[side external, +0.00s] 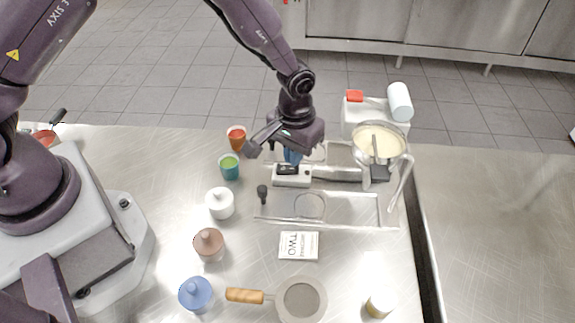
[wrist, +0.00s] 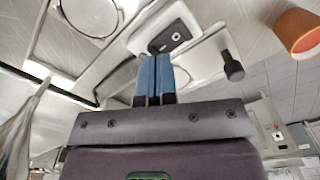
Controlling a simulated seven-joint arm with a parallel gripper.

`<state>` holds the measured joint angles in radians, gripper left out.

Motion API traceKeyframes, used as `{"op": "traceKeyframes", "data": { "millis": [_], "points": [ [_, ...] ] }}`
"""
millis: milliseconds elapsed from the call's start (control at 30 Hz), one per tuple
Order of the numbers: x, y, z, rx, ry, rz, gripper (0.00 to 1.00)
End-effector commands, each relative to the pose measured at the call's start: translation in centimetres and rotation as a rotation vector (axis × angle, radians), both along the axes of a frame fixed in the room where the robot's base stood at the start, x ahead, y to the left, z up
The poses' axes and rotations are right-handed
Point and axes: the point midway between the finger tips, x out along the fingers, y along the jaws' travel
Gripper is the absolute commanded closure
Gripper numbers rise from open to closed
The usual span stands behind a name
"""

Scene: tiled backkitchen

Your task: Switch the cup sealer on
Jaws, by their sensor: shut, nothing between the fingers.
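The cup sealer is a white and metal machine with a flat tray (side external: 280,207) that has a round opening, and a white front panel (side external: 292,181). A dark switch plate (side external: 287,169) sits on the panel; in the wrist view the plate (wrist: 172,37) shows a small round mark. A black-knobbed lever (wrist: 232,66) is beside it, and the knob (side external: 262,191) also shows in the side view. My gripper (side external: 292,160) is shut and empty, its blue fingertips (wrist: 158,58) pointing at the panel close to the switch plate. I cannot tell whether they touch it, nor the switch's position.
An orange cup (side external: 236,137), a green cup (side external: 229,167) and a white jar (side external: 220,203) stand left. A sieve (side external: 300,298) and a card (side external: 299,246) lie in front.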

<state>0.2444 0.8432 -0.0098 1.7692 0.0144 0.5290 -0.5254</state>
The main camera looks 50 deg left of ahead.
Motion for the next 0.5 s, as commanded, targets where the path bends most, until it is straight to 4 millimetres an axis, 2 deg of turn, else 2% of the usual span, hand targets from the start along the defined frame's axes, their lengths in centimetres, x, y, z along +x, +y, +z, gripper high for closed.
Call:
{"op": "traceKeyframes", "data": {
  "millis": [500],
  "points": [
    [0.01, 0.0, -0.78, 0.0, 0.0, 0.0, 1.0]
  ]
}}
